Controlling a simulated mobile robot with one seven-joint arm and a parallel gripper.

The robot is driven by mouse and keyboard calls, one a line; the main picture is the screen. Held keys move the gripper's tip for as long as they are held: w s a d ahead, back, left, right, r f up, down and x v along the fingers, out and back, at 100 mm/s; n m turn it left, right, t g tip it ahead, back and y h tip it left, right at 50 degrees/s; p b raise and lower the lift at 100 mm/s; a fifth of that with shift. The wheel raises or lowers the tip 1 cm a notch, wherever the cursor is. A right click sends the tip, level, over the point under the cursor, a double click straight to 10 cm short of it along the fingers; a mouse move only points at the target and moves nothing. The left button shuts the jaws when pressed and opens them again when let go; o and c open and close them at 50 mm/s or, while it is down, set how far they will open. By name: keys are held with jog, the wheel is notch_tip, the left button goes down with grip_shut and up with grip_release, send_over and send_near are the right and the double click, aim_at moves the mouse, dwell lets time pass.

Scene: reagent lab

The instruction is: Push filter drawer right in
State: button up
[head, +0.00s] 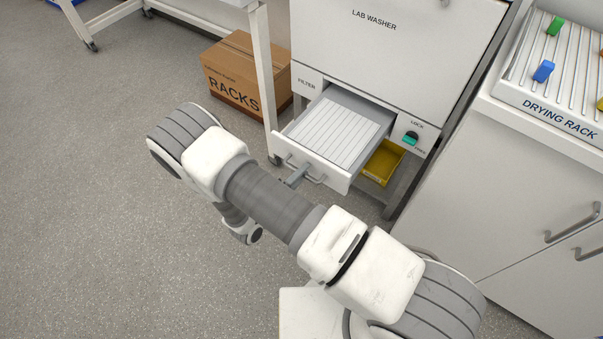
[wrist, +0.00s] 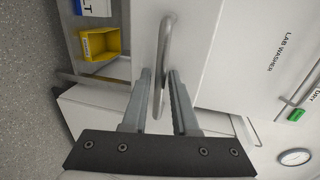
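The filter drawer (head: 323,131) of the lab washer (head: 385,50) stands well out of its slot, below the FILTER label. It has a white front with a grey bar handle (head: 318,180) and a ribbed white insert inside. My gripper (head: 297,177) is at the drawer front, at the handle. In the wrist view, the handle (wrist: 163,50) passes between my two fingers (wrist: 160,85). The fingers stand apart, with narrow gaps visible beside the bar. Whether a finger touches the handle or front is hard to tell.
A teal lock knob (head: 411,138) sits right of the drawer slot. A yellow bin (head: 382,161) is below the drawer, at right. A RACKS cardboard box (head: 240,75) and a white table leg (head: 264,80) stand left. A cabinet (head: 500,190) with drying rack stands right. The floor at left is clear.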

grip_shut()
dwell(1.3)
